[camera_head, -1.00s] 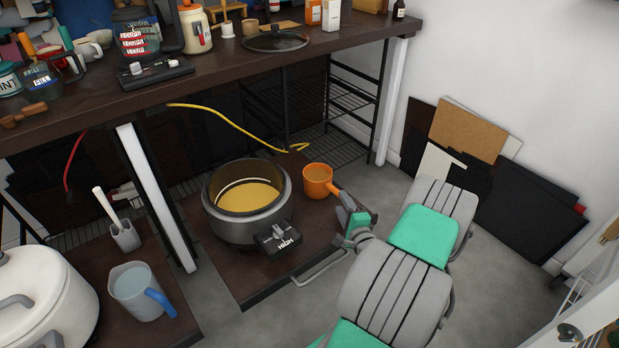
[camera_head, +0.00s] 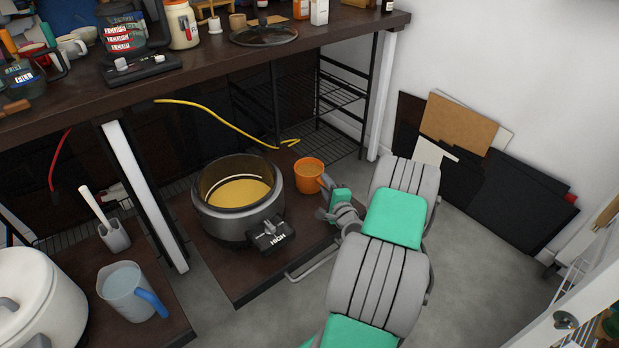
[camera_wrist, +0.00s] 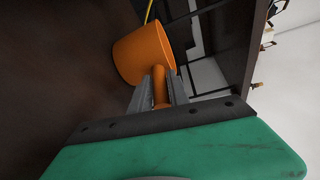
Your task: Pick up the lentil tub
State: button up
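The likely lentil tub is an orange mug-like tub (camera_head: 309,177) with yellow-brown contents, standing upright on the low brown shelf, just right of the large pot. I can read no label on it. In the wrist view the tub (camera_wrist: 144,52) shows side-on, with its orange handle pointing toward me. My gripper (camera_wrist: 161,82) has its two grey fingers on either side of the handle, close against it, with no clear gap. In the head view my gripper (camera_head: 326,197) meets the tub's right side; its fingertips are hard to make out there.
A large pot (camera_head: 215,222) with yellow contents stands left of the tub. A yellow cable (camera_head: 222,120) hangs behind. The crowded upper worktop (camera_head: 215,62) overhangs the low shelf. Dark boards (camera_head: 520,205) lean on the right wall. Grey floor is clear in front.

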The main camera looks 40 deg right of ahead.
grip_shut()
jog(key=shift+r, duration=0.1)
dwell(0.8)
